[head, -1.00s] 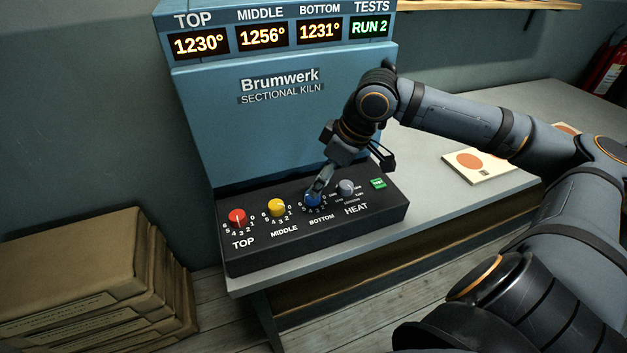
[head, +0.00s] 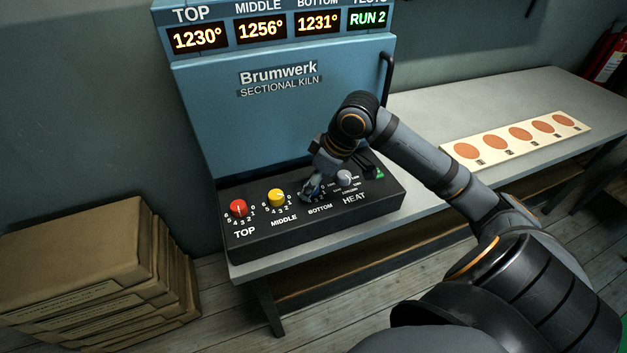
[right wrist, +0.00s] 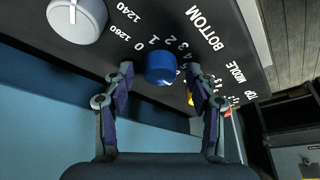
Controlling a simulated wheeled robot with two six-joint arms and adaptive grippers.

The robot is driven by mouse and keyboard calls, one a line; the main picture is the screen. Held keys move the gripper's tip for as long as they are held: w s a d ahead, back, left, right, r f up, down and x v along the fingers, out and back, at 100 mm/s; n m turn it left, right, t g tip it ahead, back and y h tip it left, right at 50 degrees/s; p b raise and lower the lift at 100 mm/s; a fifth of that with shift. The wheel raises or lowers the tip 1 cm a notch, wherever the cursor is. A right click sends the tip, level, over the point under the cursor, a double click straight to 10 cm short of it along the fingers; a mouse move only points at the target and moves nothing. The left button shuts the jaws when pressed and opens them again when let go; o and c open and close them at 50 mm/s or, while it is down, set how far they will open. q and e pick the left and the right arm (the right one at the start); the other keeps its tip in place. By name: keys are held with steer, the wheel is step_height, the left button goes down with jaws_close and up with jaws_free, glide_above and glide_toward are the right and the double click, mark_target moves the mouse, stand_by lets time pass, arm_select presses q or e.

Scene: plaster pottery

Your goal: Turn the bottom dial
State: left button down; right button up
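The blue bottom dial (right wrist: 160,66) sits on the black control panel (right wrist: 110,50), with numbers and the word BOTTOM beside it in the right wrist view. My right gripper (right wrist: 161,76) is open, with one finger on each side of the dial and a small gap visible on both sides. In the head view my right gripper (head: 311,190) is down at the panel and covers most of this dial. A small light mark shows at the dial's lower edge in the wrist view; its exact setting cannot be read. My left gripper is not in view.
The red top dial (head: 238,208) and yellow middle dial (head: 277,198) are left of my gripper. The grey heat dial (head: 344,178) is close on its right, near a green button (head: 379,174). The blue kiln (head: 280,120) rises behind. A tile strip (head: 495,148) lies on the table.

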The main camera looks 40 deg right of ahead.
steer(key=c, duration=1.1)
steer(key=shift+r+n+y+p, duration=0.25)
steer(key=shift+n+p, duration=0.45)
steer(key=shift+p, duration=0.35)
steer(key=shift+n+g+y+p, duration=0.3)
steer(key=shift+n+y+p, duration=0.05)
steer(key=shift+n+p, duration=0.5)
steer(key=shift+w+n+g+p, duration=0.15)
steer(key=shift+n+g+p, duration=0.15)
steer(key=shift+n+p, duration=0.45)
steer(key=n+g+y+p, duration=0.1)
steer(key=n, duration=0.2)
steer(key=shift+w+f+n, duration=0.1)
steer(key=shift+f+n, duration=0.05)
steer(key=shift+n, duration=0.15)
steer(key=shift+d+f+n+g+p, duration=0.1)
steer(key=shift+n+g+p, duration=0.55)
steer(key=shift+n, duration=1.05)
